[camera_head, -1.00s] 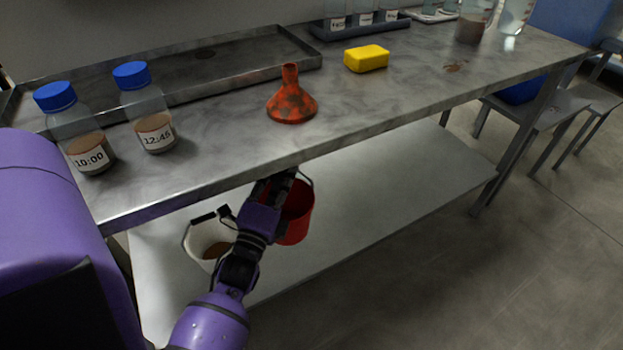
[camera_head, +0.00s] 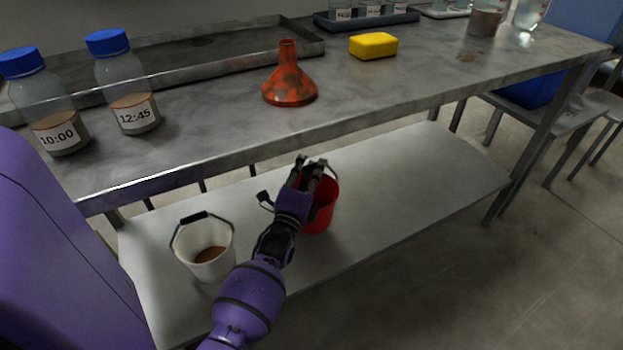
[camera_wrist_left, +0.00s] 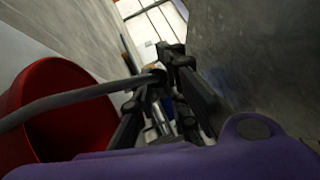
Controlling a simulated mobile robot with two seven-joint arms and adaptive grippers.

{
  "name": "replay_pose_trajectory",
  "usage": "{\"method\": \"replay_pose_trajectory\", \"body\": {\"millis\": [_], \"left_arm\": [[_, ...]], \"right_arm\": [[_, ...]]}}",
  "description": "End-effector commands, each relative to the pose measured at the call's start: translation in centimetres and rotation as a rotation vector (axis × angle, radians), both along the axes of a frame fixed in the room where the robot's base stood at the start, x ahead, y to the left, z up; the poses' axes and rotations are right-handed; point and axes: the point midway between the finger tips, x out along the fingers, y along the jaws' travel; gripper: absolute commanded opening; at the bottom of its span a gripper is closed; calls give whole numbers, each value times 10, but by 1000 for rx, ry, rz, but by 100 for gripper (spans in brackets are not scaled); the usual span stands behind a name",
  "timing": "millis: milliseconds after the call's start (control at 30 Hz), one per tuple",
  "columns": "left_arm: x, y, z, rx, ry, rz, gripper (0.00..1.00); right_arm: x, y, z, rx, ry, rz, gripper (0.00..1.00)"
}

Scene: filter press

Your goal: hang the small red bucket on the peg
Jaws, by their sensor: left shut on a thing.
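The small red bucket (camera_head: 322,212) is over the lower shelf in the head view, partly hidden by my left gripper (camera_head: 307,168). Whether its base touches the shelf I cannot tell. In the left wrist view the red bucket (camera_wrist_left: 75,115) fills the left side, and its grey handle runs to the fingers. My left gripper, which also shows in the left wrist view (camera_wrist_left: 165,85), is shut on the handle. No peg can be made out in either view. My right gripper is not in view.
A white bucket (camera_head: 190,249) with brown contents stands on the lower shelf (camera_head: 420,180), left of the red one. The table's front edge (camera_head: 330,134) is above. An orange funnel (camera_head: 289,84), yellow block (camera_head: 373,46) and bottles (camera_head: 131,104) stand on top. The shelf's right part is clear.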

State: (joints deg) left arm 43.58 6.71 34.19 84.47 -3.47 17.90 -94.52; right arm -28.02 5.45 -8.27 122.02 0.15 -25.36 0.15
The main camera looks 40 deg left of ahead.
Motion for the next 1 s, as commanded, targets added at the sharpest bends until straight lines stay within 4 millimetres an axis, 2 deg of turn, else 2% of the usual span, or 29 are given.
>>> {"method": "replay_pose_trajectory", "body": {"millis": [100,200,567,600,733,1000], "left_arm": [[1,1,-24,-1,3,0,0],[1,0,-33,1,1,-1,0],[1,0,-35,0,-1,0,0],[1,0,-37,0,1,0,14],[1,0,-35,-1,1,0,31],[1,0,-35,0,0,0,32]], "right_arm": [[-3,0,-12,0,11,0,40],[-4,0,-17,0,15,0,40],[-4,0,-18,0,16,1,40],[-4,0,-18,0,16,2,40],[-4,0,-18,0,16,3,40],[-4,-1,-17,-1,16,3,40]]}}
